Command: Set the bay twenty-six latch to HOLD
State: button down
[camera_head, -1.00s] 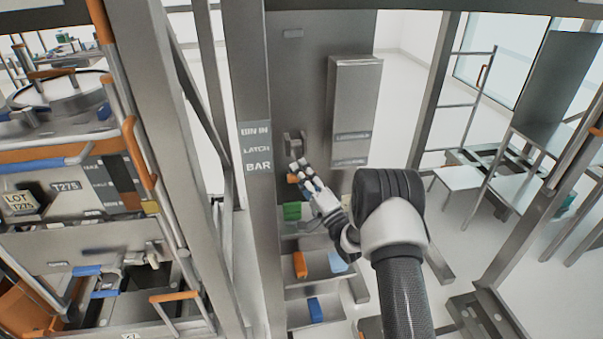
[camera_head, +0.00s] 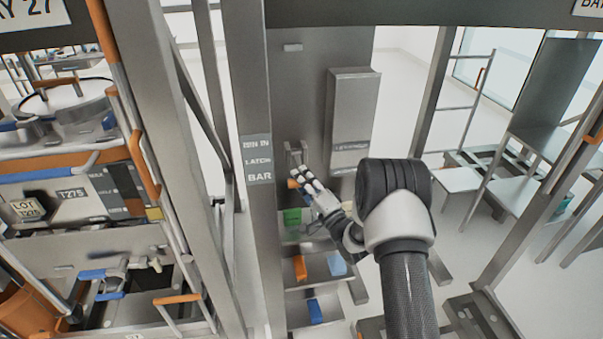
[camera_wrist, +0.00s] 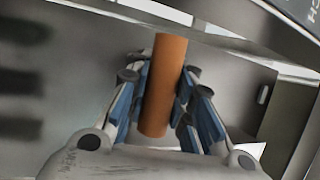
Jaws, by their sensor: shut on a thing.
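My gripper (camera_head: 298,178) is at the grey panel beside the post, in the middle of the body camera view. In the wrist view its blue-padded fingers (camera_wrist: 158,105) are closed around an orange cylindrical handle (camera_wrist: 165,85). The handle's orange end (camera_head: 292,184) also shows in the body camera view. A grey bracket (camera_head: 295,152) is on the panel just above the fingers. I take the handle to be the latch's grip; the fingers partly cover it. Letters at the wrist view's top right corner are cut off, so I cannot read the latch's setting.
The post left of the gripper bears a label reading BIN IN, LATCH, BAR (camera_head: 257,160). A grey box (camera_head: 352,115) is on the panel to the right. Shelves below hold a green bin (camera_head: 292,216), an orange block (camera_head: 300,267) and a blue block (camera_head: 315,311).

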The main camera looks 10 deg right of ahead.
notch_tip(320, 180, up, 4)
jog(key=g+p, duration=0.1)
jog(key=p, duration=0.2)
jog(key=m+g+h+p, duration=0.1)
jog(key=g+p, duration=0.1)
jog(key=p, duration=0.2)
jog(key=shift+s+r+m, duration=0.1)
jog(key=shift+s+m, duration=0.05)
jog(key=shift+m, duration=0.15)
jog(key=r+g+p, duration=0.1)
jog(key=p, duration=0.2)
jog(key=shift+r+h, duration=0.15)
jog(key=shift+h, duration=0.25)
jog(key=p, duration=0.1)
jog(key=m+g+p, duration=0.1)
jog(key=shift+w+r+g+p, duration=0.3)
jog(key=shift+r+p, duration=0.05)
jog(key=shift+p, duration=0.05)
jog(key=shift+w+r, duration=0.1)
jog(key=shift+w+r+p, duration=0.25)
jog(key=shift+r+p, duration=0.15)
jog(key=shift+p, duration=0.05)
jog(key=c, duration=1.7)
grip_release()
jog(key=o, duration=0.3)
jog(key=shift+s+f, duration=0.1)
jog(key=shift+f, duration=0.05)
jog(key=shift+o, duration=0.2)
jog(key=v, duration=1.2)
